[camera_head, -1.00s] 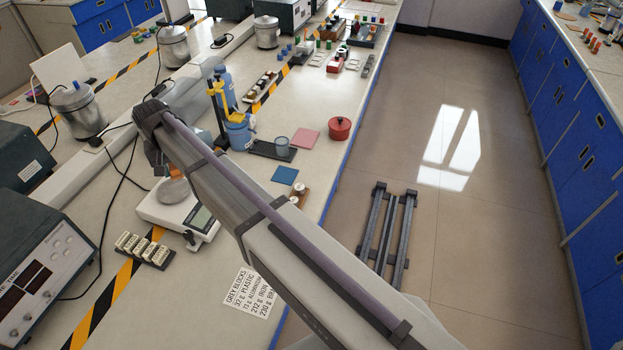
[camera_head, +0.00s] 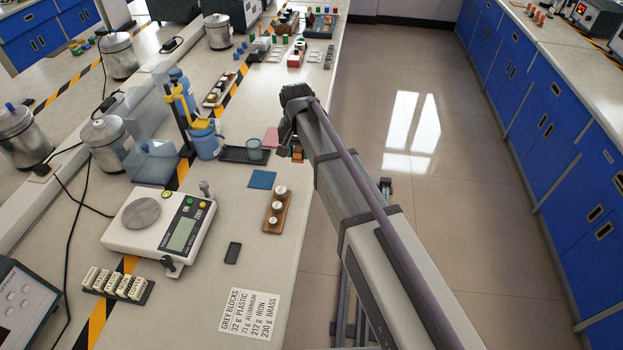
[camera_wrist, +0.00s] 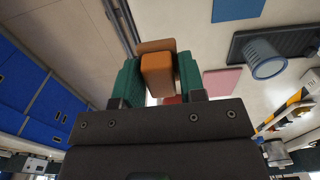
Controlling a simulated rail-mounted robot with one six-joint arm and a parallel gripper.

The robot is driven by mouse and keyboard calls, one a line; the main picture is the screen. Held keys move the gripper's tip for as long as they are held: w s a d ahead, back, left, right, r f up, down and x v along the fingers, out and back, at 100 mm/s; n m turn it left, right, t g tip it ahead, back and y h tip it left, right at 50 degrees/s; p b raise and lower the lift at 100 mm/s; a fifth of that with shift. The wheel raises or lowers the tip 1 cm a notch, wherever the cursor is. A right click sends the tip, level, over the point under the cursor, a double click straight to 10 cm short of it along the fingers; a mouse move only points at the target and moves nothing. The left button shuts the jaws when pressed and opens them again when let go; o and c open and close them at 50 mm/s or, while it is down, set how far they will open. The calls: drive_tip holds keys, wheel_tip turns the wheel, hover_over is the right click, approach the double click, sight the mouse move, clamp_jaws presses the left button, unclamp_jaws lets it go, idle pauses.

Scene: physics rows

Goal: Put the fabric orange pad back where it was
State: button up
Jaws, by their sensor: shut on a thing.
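The orange pad (camera_wrist: 157,76) shows in the wrist view as an orange block with a browner flat part at its far end. It sits between the teal fingers of my gripper (camera_wrist: 158,70), which is shut on it. In the head view my gripper (camera_head: 296,148) hangs near the bench's right edge, right of the pink pad (camera_head: 271,138), and a bit of the orange pad (camera_head: 297,156) shows below it. The wrist view shows bare floor beyond the pad on the left and bench top on the right. The balance (camera_head: 160,222) has an empty grey pan.
A blue pad (camera_head: 262,179), a wooden weight holder (camera_head: 276,212) and a dark tray (camera_head: 232,155) with a beaker (camera_head: 255,150) lie left of my gripper. Floor lies right of the bench edge.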

sight(300, 181)
wheel_tip(300, 181, down, 10)
drive_tip(key=b, duration=0.9)
drive_tip(key=shift+r, duration=0.2)
drive_tip(key=shift+f, duration=0.15)
drive_tip(key=o, duration=0.8)
drive_tip(key=shift+o, duration=0.2)
wheel_tip(300, 181, up, 13)
drive_tip(key=p, duration=1.3)
drive_tip(key=shift+f, duration=0.35)
